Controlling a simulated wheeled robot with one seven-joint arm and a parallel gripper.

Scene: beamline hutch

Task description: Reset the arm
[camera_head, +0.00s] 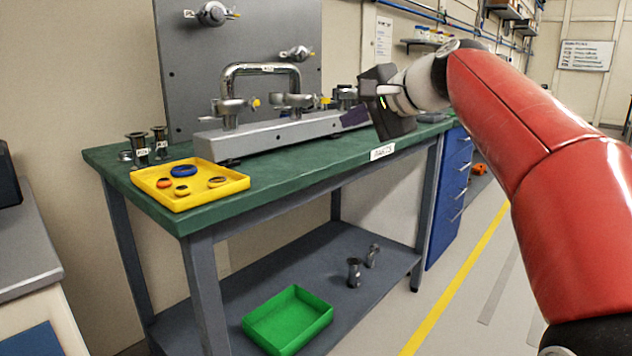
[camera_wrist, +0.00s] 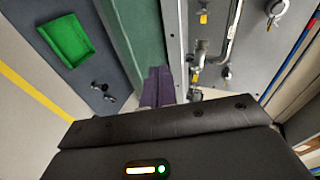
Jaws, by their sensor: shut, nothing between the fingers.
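My red arm reaches in from the right in the head view and ends in a dark gripper (camera_head: 354,117) at the right part of the green-topped workbench (camera_head: 290,184). The purple fingers point left, in front of the right end of the grey manifold block (camera_head: 262,135). In the wrist view the two fingers of my gripper (camera_wrist: 158,72) lie side by side, closed together, with nothing held. The bench top (camera_wrist: 149,38) shows beyond them. The exact gap between the fingers and the bench or block cannot be told.
A yellow tray (camera_head: 222,190) with several rings sits at the bench's left front. Metal fittings (camera_head: 138,147) stand behind it. A green bin (camera_head: 288,318) and small metal fittings (camera_head: 355,272) are on the lower shelf. Blue drawers (camera_head: 449,195) stand at right, with open floor beside them.

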